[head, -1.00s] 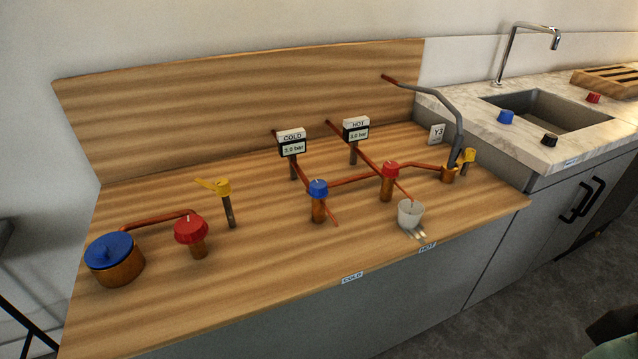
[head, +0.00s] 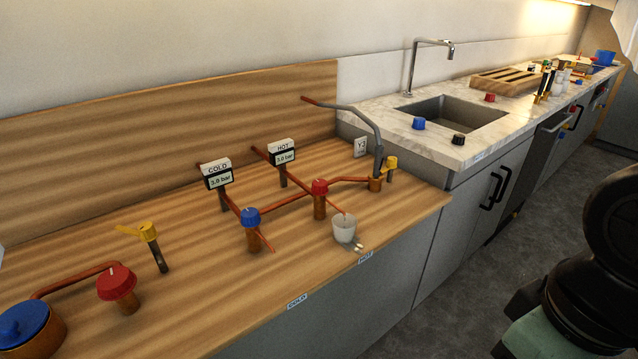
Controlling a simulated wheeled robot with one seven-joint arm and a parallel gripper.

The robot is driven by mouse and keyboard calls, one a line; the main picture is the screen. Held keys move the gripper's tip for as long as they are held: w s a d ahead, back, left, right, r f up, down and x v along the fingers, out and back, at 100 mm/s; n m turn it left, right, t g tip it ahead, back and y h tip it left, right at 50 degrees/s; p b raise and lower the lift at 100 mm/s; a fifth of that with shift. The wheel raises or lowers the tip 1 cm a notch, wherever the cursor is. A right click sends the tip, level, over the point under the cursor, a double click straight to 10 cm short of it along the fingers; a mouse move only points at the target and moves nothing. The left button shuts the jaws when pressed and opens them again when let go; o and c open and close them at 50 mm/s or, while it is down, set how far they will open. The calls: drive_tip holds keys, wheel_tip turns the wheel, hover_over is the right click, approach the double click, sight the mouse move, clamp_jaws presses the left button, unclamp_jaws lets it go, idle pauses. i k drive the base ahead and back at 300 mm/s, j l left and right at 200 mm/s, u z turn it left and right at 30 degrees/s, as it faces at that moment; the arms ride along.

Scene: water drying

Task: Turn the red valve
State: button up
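A red valve knob (head: 319,187) tops an orange post on the copper pipe run, behind the white cup and near the HOT gauge (head: 282,151). Another red valve knob (head: 116,281) stands at the front left, joined by a copper pipe to a pot-like copper vessel with a blue top (head: 24,324). Which red valve the task means, I cannot tell. A blue valve knob (head: 250,217) stands left of the first red one, near the COLD gauge (head: 217,173). My gripper is not seen; dark parts of my arm show at the right edge.
A white cup (head: 344,228) stands near the wooden counter's front edge. Yellow-handled valves (head: 148,231) stand at left and beside the grey spout (head: 374,135). A marble counter with a sink (head: 455,117) and loose blue, black and red knobs lies right. The floor in front is clear.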

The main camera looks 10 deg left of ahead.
sight(319, 186)
drive_tip(key=i+j+u, duration=0.3)
drive_tip(key=u, duration=0.2)
drive_tip(key=i+j+u, duration=0.3)
drive_tip(key=u, duration=0.2)
